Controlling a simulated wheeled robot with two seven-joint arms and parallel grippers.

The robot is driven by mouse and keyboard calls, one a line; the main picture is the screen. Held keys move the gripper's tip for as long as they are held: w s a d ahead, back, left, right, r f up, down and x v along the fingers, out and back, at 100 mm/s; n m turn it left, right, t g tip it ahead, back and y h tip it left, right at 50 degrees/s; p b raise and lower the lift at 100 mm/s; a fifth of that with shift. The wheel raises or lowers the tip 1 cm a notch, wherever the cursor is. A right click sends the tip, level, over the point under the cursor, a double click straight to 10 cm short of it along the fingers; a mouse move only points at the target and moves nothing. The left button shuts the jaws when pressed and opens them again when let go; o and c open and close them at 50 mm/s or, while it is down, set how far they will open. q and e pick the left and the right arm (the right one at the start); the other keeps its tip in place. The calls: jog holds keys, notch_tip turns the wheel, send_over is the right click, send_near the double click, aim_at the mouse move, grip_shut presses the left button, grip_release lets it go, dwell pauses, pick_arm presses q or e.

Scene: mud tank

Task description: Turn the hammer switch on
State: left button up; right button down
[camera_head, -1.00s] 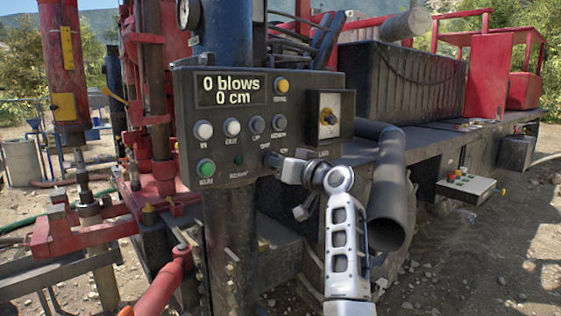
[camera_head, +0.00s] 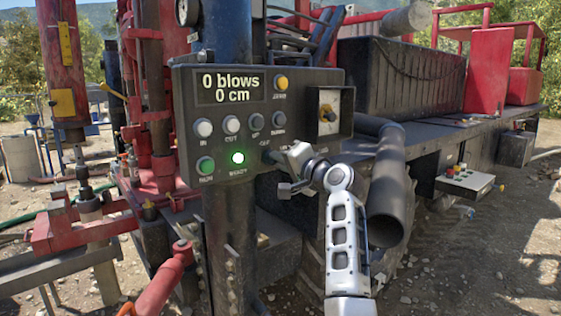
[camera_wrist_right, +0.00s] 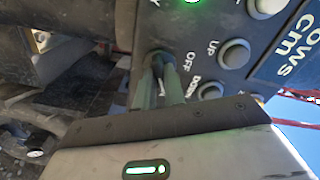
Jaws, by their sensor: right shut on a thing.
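The dark control panel (camera_head: 180,115) stands in the middle left of the head view. Its display (camera_head: 230,88) reads 0 blows, 0 cm. The READY lamp (camera_head: 238,157) glows bright green. My right gripper (camera_head: 270,158) is at the panel's lower right, beside the OFF label. In the right wrist view, the fingers (camera_wrist_right: 164,82) are closed around the dark hammer switch (camera_wrist_right: 158,58). The switch is mostly hidden by the fingers, so its exact angle cannot be told. My left gripper is not in view.
Push buttons sit above and left of my right gripper, including UP (camera_wrist_right: 233,53) and RUN (camera_head: 205,165). A thick dark pipe (camera_head: 388,190) runs just right of my right arm. Red rig parts (camera_head: 160,160) stand left.

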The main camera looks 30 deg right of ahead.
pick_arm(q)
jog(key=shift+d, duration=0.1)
pick_arm(e)
jog(key=shift+f+m, duration=0.1)
jog(key=shift+m, duration=0.5)
jog(key=c, duration=1.5)
grip_release()
jog(key=shift+s, duration=0.15)
